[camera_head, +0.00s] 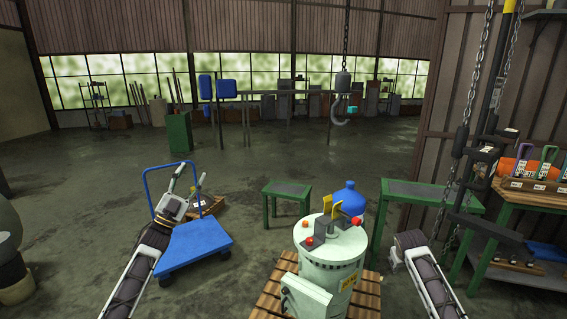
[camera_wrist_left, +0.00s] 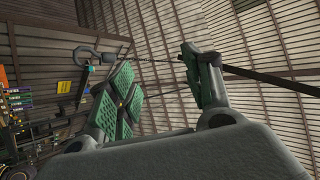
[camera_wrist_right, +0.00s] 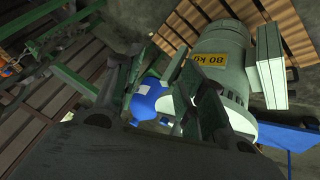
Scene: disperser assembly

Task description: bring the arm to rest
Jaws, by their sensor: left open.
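My left gripper (camera_head: 191,175) is raised at the left of the head view, in front of the blue cart. In the left wrist view its green-padded fingers (camera_wrist_left: 163,85) stand apart with nothing between them. My right arm comes up at the lower right of the head view, where its fingers cannot be made out. In the right wrist view the right fingers (camera_wrist_right: 158,90) are apart, and a blue jug (camera_wrist_right: 147,103) shows beyond them. A pale green disperser drum (camera_head: 333,262) with red and yellow parts on top stands between my arms; it also shows in the right wrist view (camera_wrist_right: 222,75).
The drum stands on a wooden pallet (camera_head: 366,293). A blue cart (camera_head: 195,243) is at left. A small green table (camera_head: 286,189) and a longer green bench (camera_head: 428,194) stand beyond. A hoist hook (camera_head: 340,112) and chains (camera_head: 470,105) hang down. Shelves (camera_head: 535,199) stand at right.

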